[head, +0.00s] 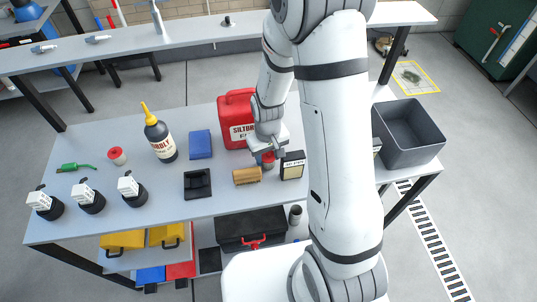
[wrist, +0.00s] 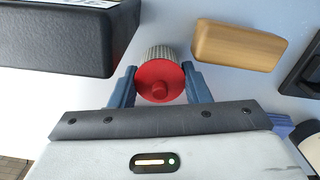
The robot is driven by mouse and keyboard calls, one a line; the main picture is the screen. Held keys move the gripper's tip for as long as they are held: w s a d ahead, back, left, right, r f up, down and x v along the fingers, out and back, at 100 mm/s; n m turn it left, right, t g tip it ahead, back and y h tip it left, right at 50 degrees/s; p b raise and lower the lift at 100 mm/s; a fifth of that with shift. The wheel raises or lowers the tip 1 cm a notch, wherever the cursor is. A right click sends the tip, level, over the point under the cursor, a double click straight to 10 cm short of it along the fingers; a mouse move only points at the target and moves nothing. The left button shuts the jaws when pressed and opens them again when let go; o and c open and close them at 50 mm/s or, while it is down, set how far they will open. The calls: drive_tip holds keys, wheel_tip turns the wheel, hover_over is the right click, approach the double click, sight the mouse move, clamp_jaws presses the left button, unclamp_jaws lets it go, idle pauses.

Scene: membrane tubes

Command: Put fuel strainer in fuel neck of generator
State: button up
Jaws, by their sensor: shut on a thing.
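In the wrist view, my gripper (wrist: 158,78) is shut on a small cylinder with a red knobbed cap and a grey ribbed or mesh body, which looks like the fuel strainer (wrist: 160,80). A blue-grey finger is on each side of it. In the head view, my gripper (head: 267,151) is low over the table, and the red of the strainer (head: 268,159) shows just under it. I cannot tell whether the strainer touches the table. I cannot make out a generator or a fuel neck in either view.
A tan block (head: 247,176) and a black-and-cream box (head: 292,166) stand close beside my gripper. A red fuel can (head: 232,117) is just behind. Farther left are a bottle (head: 160,141), another red-capped item (head: 117,155) and several black jars. A grey bin (head: 437,141) is at right.

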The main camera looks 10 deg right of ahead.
drive_tip(key=shift+f, duration=0.2)
drive_tip(key=o, duration=1)
drive_tip(key=shift+o, duration=0.2)
drive_tip(key=shift+r, duration=0.15)
